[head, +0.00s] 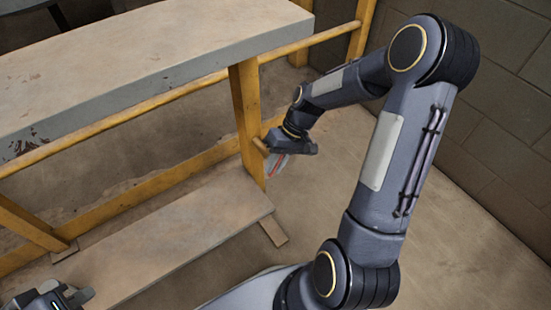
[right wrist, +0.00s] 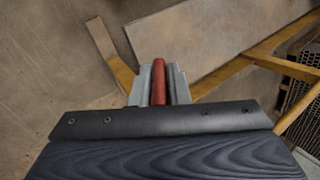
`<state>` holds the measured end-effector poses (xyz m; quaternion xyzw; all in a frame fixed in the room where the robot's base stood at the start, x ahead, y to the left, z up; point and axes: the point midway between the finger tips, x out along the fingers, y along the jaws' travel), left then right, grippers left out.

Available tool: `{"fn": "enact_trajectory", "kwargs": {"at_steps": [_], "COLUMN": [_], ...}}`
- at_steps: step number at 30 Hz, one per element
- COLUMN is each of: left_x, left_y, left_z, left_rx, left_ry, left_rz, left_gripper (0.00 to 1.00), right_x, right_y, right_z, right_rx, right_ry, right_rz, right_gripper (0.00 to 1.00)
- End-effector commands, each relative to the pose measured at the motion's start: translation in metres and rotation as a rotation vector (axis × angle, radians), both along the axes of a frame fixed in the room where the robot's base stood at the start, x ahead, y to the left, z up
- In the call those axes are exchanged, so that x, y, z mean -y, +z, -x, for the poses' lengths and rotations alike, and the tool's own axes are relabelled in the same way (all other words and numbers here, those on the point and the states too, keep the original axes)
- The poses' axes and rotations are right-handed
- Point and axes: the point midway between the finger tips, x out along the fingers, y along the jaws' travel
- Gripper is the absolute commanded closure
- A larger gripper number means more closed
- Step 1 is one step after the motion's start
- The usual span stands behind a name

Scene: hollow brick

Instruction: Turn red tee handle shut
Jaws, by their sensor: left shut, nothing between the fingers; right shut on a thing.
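The red tee handle (right wrist: 158,85) shows in the right wrist view as a red bar between the two grey fingers of my right gripper (right wrist: 161,72), which is shut on it. My left gripper (head: 72,298) is at the lower left corner of the head view, partly cut off, shut and empty.
A grey-topped bench (head: 150,60) on a yellow frame fills the upper left. The yellow post (head: 247,115) stands close to my right gripper. A low board (head: 175,240) lies below. Block walls (head: 500,130) stand at the right, with bare floor (head: 400,245) in front.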

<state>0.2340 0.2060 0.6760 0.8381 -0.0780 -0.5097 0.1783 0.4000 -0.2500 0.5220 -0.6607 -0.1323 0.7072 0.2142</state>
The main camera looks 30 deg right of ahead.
Motion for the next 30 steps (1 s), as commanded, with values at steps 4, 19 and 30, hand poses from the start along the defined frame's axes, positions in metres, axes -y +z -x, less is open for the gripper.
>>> {"fn": "enact_trajectory", "kwargs": {"at_steps": [4,19,30], "left_x": [0.0001,0.0000,0.0000], "left_y": [0.0054,0.0060,-0.0011], "left_z": [0.0001,0.0000,0.0000], "left_rx": [0.000,0.000,0.000], "left_ry": [0.000,0.000,0.000], "left_rz": [0.000,0.000,0.000], "left_gripper": [1.00,1.00,1.00], "right_x": [0.0037,0.0037,0.0034], "right_y": [-0.0007,-0.0037,-0.0051], "right_z": [-0.0005,-0.0007,-0.0004], "right_rx": [-0.012,-0.047,-0.070], "right_ry": [-0.010,-0.007,-0.005], "right_rz": [-0.140,-0.614,-0.909], "right_gripper": [1.00,1.00,1.00]}}
